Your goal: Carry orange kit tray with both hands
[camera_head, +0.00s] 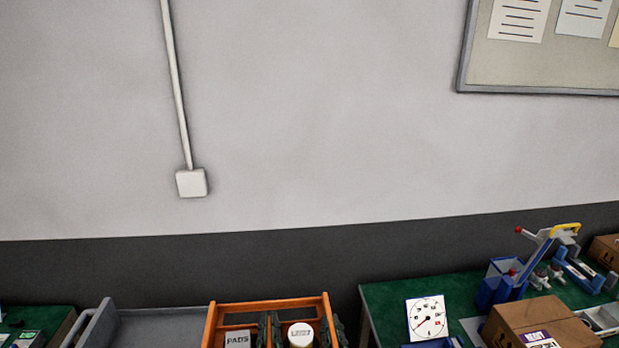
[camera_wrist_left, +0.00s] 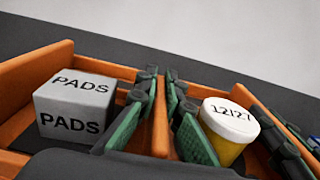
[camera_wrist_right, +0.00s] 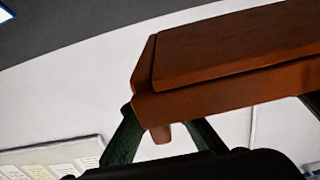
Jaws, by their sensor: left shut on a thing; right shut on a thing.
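The orange kit tray (camera_head: 270,306) is at the bottom of the head view, its lower part cut off by the frame. In the left wrist view it holds a grey box marked PADS (camera_wrist_left: 75,105) left of the divider and a yellow jar with a white lid (camera_wrist_left: 229,128) right of it. My left gripper (camera_head: 269,328) is shut on the tray's middle divider (camera_wrist_left: 160,128), a green-padded finger on each side. My right gripper (camera_head: 332,330) is shut on the tray's right side. The right wrist view shows its fingers (camera_wrist_right: 163,138) beside an orange edge of the tray (camera_wrist_right: 230,88).
A grey cart or tray (camera_head: 150,326) stands left of the kit tray. A green-topped bench (camera_head: 385,292) at the right bears a dial card (camera_head: 427,318), a cardboard box (camera_head: 540,322) and a blue tool stand (camera_head: 497,284). Another green surface (camera_head: 40,318) is at far left. A wall (camera_head: 300,120) closes the back.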

